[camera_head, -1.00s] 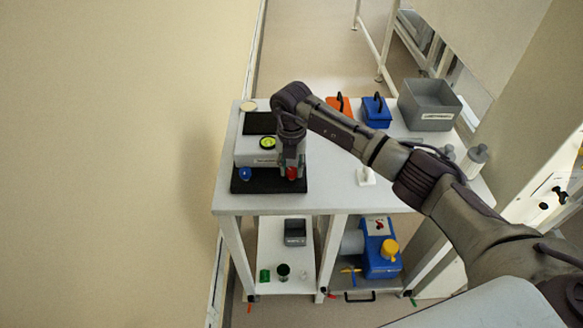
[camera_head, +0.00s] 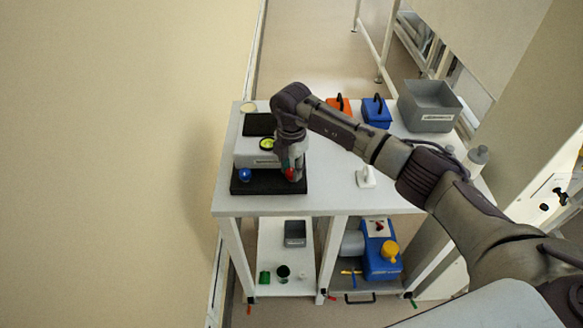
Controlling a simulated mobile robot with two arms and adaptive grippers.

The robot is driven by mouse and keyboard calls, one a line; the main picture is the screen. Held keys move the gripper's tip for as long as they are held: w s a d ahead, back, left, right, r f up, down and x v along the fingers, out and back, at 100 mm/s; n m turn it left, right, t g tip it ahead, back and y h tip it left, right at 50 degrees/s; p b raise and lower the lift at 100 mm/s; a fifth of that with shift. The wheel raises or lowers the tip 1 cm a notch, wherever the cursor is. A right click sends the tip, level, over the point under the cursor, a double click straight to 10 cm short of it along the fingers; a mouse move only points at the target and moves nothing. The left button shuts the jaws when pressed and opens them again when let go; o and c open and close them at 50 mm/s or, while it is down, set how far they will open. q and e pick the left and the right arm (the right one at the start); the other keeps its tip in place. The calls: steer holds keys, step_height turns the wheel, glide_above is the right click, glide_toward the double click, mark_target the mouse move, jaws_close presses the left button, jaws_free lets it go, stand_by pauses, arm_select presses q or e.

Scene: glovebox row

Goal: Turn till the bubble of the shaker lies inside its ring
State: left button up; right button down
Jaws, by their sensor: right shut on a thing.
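The shaker (camera_head: 256,159) is a pale box with a dark top plate (camera_head: 259,124), standing on a black base (camera_head: 262,187) at the left of the bench. Its round yellow-green bubble level (camera_head: 267,144) shows on top, partly beside my arm; the bubble is too small to place against the ring. A blue knob (camera_head: 244,174) is at the front left and a red knob (camera_head: 290,173) at the front right. My right gripper (camera_head: 291,170) points down at the red knob and is shut on it, hiding part of it. My left gripper is not in view.
An orange box (camera_head: 338,106), a blue box (camera_head: 376,112) and a grey bin (camera_head: 429,105) stand at the back of the bench (camera_head: 330,196). A white bottle (camera_head: 475,160) stands at the right.

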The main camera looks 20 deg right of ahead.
mark_target(291, 171)
stand_by(0.4)
steer(key=c, duration=1.1)
jaws_free()
steer(key=shift+r, duration=0.1)
step_height(291, 171, up, 12)
